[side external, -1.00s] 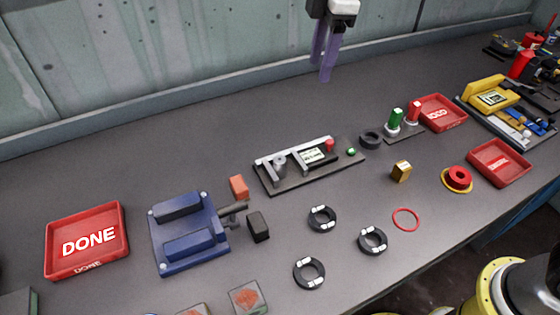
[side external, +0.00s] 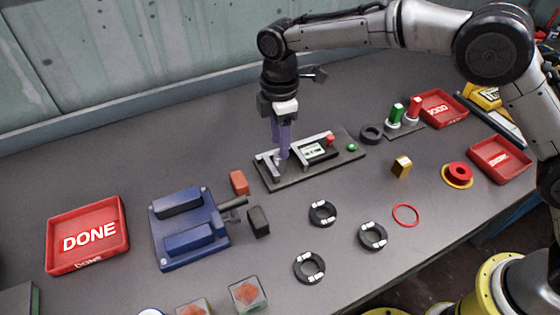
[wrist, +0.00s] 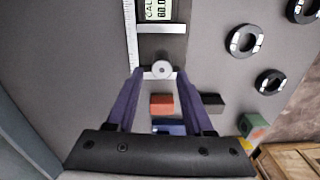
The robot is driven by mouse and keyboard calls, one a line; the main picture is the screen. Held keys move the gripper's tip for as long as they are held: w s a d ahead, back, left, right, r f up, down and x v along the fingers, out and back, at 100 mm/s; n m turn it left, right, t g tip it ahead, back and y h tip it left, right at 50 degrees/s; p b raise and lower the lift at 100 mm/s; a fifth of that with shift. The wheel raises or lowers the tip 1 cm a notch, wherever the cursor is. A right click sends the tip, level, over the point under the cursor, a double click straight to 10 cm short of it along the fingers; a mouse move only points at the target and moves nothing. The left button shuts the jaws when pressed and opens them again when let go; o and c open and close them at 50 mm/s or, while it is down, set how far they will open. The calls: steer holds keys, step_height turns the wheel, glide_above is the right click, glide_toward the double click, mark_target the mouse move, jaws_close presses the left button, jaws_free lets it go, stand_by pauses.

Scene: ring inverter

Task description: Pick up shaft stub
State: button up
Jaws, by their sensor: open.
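A short light-grey round piece, which looks like the shaft stub (wrist: 162,69), stands at the end of the caliper fixture (wrist: 160,48) in the wrist view. In the side view my gripper (side external: 281,156) points down over the left part of the fixture (side external: 330,167), and its purple fingers largely hide the stub. My gripper (wrist: 161,76) is open in the wrist view, with one finger to each side of the stub. Whether the fingers touch it cannot be told.
A blue clamp block (side external: 188,228) with a grey rod, an orange block (side external: 239,182) and a black block (side external: 258,221) lie to the left. Several black rings (side external: 310,267) lie in front. A red DONE tray (side external: 88,235) is at far left.

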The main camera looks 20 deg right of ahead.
mark_target(280, 163)
steer(key=shift+s+f, duration=0.15)
steer(key=shift+f, duration=2.5)
steer(key=shift+a, duration=0.1)
jaws_close()
steer(key=shift+r, duration=0.1)
